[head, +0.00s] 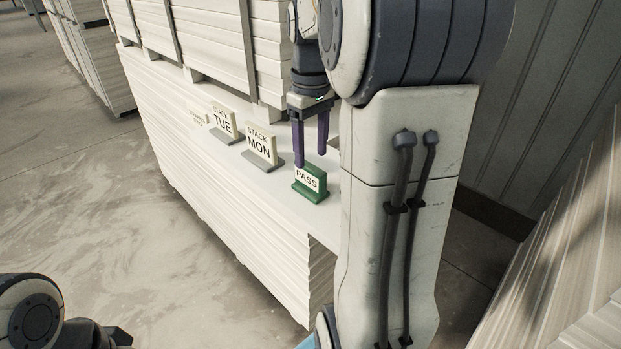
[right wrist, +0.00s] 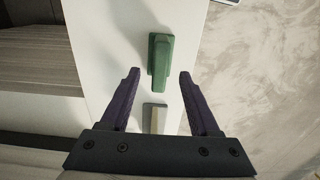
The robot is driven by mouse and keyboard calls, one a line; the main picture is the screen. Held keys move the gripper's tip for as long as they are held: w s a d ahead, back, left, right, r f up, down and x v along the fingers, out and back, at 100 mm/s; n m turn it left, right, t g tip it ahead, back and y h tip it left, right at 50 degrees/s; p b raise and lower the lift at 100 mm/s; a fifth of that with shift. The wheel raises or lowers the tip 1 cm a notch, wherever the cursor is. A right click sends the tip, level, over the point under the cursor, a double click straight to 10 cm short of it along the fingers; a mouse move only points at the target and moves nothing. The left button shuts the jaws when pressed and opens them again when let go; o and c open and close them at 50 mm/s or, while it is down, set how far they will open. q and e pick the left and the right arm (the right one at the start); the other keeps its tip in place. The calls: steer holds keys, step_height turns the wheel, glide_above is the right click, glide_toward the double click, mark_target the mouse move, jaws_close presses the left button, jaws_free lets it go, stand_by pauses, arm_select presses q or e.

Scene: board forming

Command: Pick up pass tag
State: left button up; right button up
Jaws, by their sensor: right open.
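The pass tag (head: 310,182) is a small green stand with a white PASS label, upright on the white board stack near its front corner. In the right wrist view the green tag (right wrist: 160,62) lies ahead of the fingertips, about centred between them. My right gripper (head: 311,160) is open and empty, just above and behind the tag in the head view. It also shows in the right wrist view (right wrist: 159,73) with its purple fingers spread apart. My left arm shows at the lower left of the head view, but its gripper's fingers do not show.
A STACK MON sign (head: 261,147) and a STACK TUE sign (head: 222,123) stand left of the tag on the board stack (head: 210,180). Taller piled boards (head: 210,35) rise behind.

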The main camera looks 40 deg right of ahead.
mark_target(310, 166)
step_height(310, 166, down, 4)
steer(key=shift+w+r+p, duration=0.1)
steer(key=shift+r+p, duration=0.05)
steer(key=shift+p, duration=0.5)
steer(key=shift+f, duration=0.4)
steer(key=shift+c, duration=0.3)
jaws_close()
